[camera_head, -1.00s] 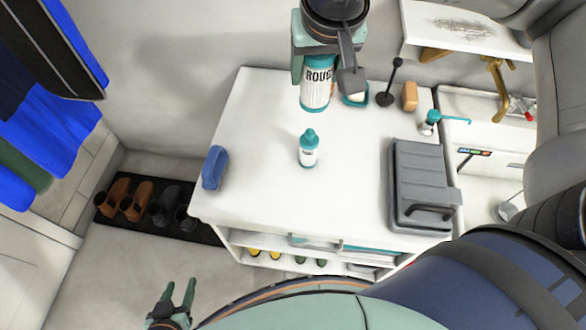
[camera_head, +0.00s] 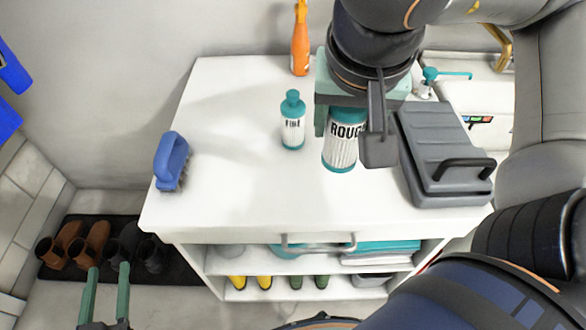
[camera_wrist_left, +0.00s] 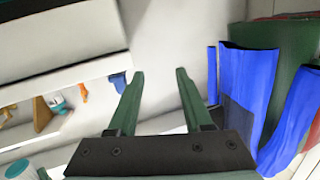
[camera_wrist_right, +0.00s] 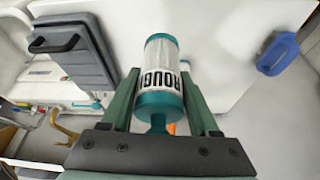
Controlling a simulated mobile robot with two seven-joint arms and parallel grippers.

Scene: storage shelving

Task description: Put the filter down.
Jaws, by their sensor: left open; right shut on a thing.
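The filter (camera_head: 342,148) is a white pleated cylinder with teal ends, marked "ROUG". My right gripper (camera_head: 345,112) is shut on it and holds it upright at the white counter (camera_head: 240,190), left of the grey case. I cannot tell whether its base touches the counter. In the right wrist view, the filter (camera_wrist_right: 161,75) lies between the fingers of my right gripper (camera_wrist_right: 163,100). A smaller teal-capped bottle (camera_head: 293,125), marked "FI", stands on the counter left of the held filter. My left gripper (camera_head: 107,290) is open and empty, low at the left, away from the counter.
A blue brush (camera_head: 171,162) sits at the counter's left edge. An orange spray bottle (camera_head: 300,42) stands at the back. A grey case (camera_head: 443,155) is at the right. Boots stand on a black mat (camera_head: 180,265) on the floor. The counter's front middle is clear.

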